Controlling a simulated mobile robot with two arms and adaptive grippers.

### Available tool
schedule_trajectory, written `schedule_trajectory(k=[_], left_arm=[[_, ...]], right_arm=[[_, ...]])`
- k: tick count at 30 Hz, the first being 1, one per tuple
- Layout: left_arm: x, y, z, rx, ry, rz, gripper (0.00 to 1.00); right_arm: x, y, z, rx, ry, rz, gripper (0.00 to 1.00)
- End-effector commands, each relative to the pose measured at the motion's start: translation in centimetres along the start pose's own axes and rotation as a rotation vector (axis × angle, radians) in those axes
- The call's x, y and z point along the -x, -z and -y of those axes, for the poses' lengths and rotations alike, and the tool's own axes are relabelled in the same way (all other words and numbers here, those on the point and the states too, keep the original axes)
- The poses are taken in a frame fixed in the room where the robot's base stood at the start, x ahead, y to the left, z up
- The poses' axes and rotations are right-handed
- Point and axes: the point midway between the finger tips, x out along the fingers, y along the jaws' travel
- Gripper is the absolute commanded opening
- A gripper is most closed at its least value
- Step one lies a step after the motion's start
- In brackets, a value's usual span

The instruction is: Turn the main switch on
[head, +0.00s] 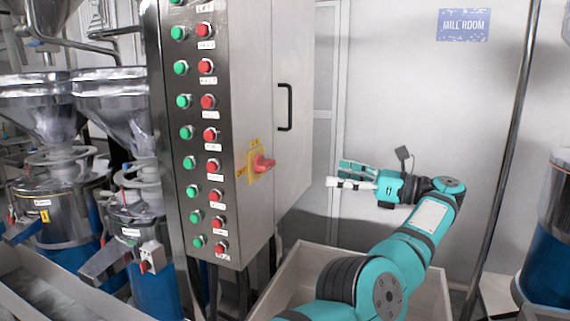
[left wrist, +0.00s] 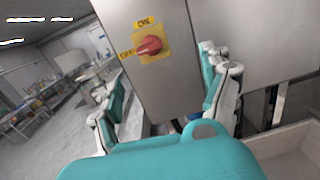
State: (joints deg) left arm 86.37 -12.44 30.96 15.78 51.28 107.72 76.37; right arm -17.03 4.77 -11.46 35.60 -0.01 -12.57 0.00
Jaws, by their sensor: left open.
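The main switch (head: 262,163) is a red rotary knob on a yellow plate, on the side of the steel control cabinet. In the left wrist view the switch (left wrist: 149,45) shows ON above it and OFF at its left, and the knob's handle lies toward OFF. My left gripper (head: 336,175) is open and empty, to the right of the switch and apart from it. In the left wrist view its two fingers (left wrist: 158,92) spread on either side, with the switch beyond and above them. My right gripper is in neither view.
The cabinet front (head: 203,130) carries rows of green and red buttons. A black door handle (head: 285,107) sticks out above the switch. A pale open bin (head: 300,262) stands below my arm. A metal pole (head: 510,130) stands at the right, and steel hoppers (head: 112,100) at the left.

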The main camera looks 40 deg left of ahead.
Motion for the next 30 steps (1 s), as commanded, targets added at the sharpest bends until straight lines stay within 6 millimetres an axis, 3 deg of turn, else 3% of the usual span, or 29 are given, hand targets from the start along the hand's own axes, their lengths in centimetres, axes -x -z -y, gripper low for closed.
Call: schedule_trajectory(k=[6,17,23,30], left_arm=[[1.0,-0.9,-1.8,0.039,-0.054,-0.060,0.81],[-1.6,-0.7,-1.9,0.040,-0.056,-0.059,0.81],[-4.9,-0.8,-2.2,0.038,-0.057,-0.056,0.81],[-10.3,-0.7,-2.5,0.037,-0.058,-0.056,0.81]], right_arm=[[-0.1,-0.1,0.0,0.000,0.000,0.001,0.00],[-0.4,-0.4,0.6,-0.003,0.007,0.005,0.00],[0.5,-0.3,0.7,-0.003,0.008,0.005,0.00],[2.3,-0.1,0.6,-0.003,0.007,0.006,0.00]])
